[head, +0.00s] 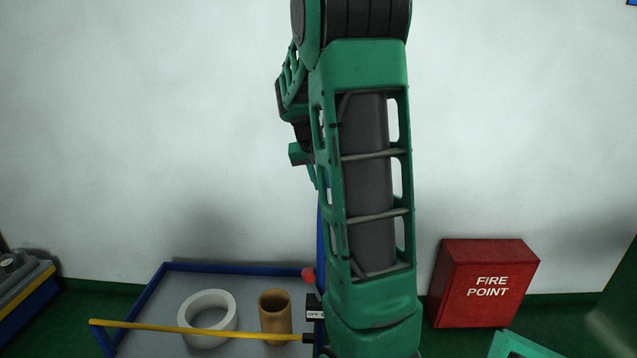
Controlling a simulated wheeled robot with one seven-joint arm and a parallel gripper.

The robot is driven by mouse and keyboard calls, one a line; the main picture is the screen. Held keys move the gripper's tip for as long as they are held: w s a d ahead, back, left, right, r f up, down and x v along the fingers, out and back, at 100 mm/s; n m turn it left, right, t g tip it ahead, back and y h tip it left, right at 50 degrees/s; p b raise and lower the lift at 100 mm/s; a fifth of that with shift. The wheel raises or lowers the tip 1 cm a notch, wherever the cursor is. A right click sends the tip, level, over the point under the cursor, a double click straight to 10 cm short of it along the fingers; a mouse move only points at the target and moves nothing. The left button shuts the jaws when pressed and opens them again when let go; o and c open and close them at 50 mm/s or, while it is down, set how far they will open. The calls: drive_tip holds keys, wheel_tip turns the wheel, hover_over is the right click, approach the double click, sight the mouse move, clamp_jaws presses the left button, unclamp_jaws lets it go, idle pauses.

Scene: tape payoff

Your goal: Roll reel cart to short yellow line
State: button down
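No reel cart can be made out for certain in the head view, and no short yellow line on the floor shows. My green arm fills the middle of the picture and hides what lies behind it. The end of my arm with my gripper (302,155) is partly hidden behind my nearer arm link, in front of the white wall. Its fingers cannot be made out, so whether it is open or shut is unclear.
At lower left, a grey surface with a blue rim (235,268) bears a white ring (188,318) and a brown tube (276,323). A yellow rod (150,325) crosses before them; a red knob (308,274) is near its right end. A red FIRE POINT box (487,311) stands right.

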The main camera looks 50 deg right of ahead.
drive_tip(key=c, duration=1.6)
unclamp_jaws()
drive_tip(key=shift+w, duration=0.1)
drive_tip(key=shift+o, duration=0.2)
drive_tip(key=v, duration=1)
drive_tip(key=shift+a+r, duration=0.2)
drive_tip(key=shift+r, duration=0.15)
drive_tip(key=shift+a+f, duration=0.1)
drive_tip(key=s+a+f+n+y, duration=0.1)
drive_tip(key=s+a+f, duration=0.3)
drive_tip(key=s+a, duration=0.3)
drive_tip(key=s+a+f+n+y, duration=0.1)
drive_tip(key=s+a+f+y, duration=0.1)
drive_tip(key=s+a+f, duration=0.2)
drive_tip(key=s+a+f+n+g+y, duration=0.1)
drive_tip(key=s+a+f, duration=0.3)
drive_tip(key=s+a, duration=0.7)
drive_tip(key=shift+s+f+y, duration=0.2)
drive_tip(key=shift+s+y, duration=0.3)
drive_tip(key=shift+s, duration=0.45)
